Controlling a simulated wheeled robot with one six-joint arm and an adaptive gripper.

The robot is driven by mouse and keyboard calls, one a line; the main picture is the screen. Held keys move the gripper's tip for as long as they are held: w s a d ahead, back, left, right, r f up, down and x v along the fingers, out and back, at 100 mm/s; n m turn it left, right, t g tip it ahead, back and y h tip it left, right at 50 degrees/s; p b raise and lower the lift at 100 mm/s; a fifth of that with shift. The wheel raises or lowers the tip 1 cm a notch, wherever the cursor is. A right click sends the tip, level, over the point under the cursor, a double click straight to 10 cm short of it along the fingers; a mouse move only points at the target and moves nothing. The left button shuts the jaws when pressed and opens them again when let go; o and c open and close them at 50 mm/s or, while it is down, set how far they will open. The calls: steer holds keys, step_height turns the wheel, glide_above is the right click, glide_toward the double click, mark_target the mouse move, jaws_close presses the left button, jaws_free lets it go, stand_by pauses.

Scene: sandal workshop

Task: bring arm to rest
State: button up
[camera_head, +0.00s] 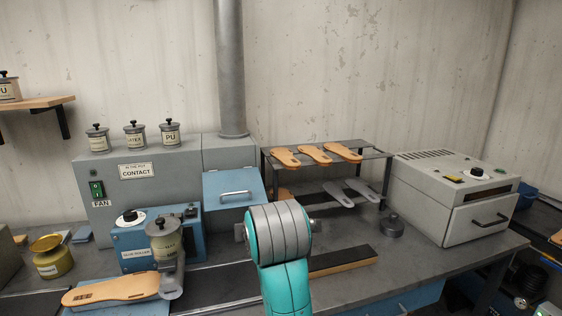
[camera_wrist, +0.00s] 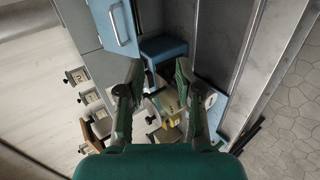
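My gripper (camera_wrist: 158,78) shows in the wrist view with its two dark green fingers spread wide apart. Nothing is held between them; bench items show in the gap, farther off. In the head view my teal and grey arm (camera_head: 282,258) rises at the lower middle, in front of the workbench (camera_head: 425,262). My gripper is hidden or cannot be made out there.
A blue glue roller machine (camera_head: 133,250) and an orange sole (camera_head: 112,290) are left of my arm. A rack (camera_head: 325,172) with several soles stands behind it. A grey oven (camera_head: 455,195) is at the right. Bare bench lies front right.

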steer(key=s+d+f+m, duration=0.2)
steer(key=s+d+f, duration=0.15)
steer(key=f, duration=0.55)
steer(key=s+d+f+m+t, duration=0.15)
steer(key=d+f, duration=0.25)
steer(key=f, duration=0.5)
steer(key=s+d+f+m, duration=0.3)
steer(key=s+d+f, duration=0.1)
steer(key=f, duration=0.5)
steer(key=s+d+f+m+t+h, duration=0.1)
steer(key=s+d+f+m, duration=0.25)
steer(key=s, duration=0.45)
steer(key=s+d+f+m, duration=0.25)
steer(key=s+f, duration=0.25)
steer(key=s, duration=0.3)
steer(key=s+d+r+m, duration=0.2)
steer(key=s, duration=0.6)
steer(key=s+d+r+m+t+h, duration=0.1)
steer(key=s+d+r+m, duration=0.1)
steer(key=s, duration=0.7)
steer(key=s+d+r+m, duration=0.2)
steer(key=s+m, duration=0.2)
steer(key=s, duration=0.5)
steer(key=shift+d+r+h, duration=0.15)
steer(key=shift+d+h, duration=0.1)
steer(key=shift+h, duration=0.15)
steer(key=shift+t, duration=0.25)
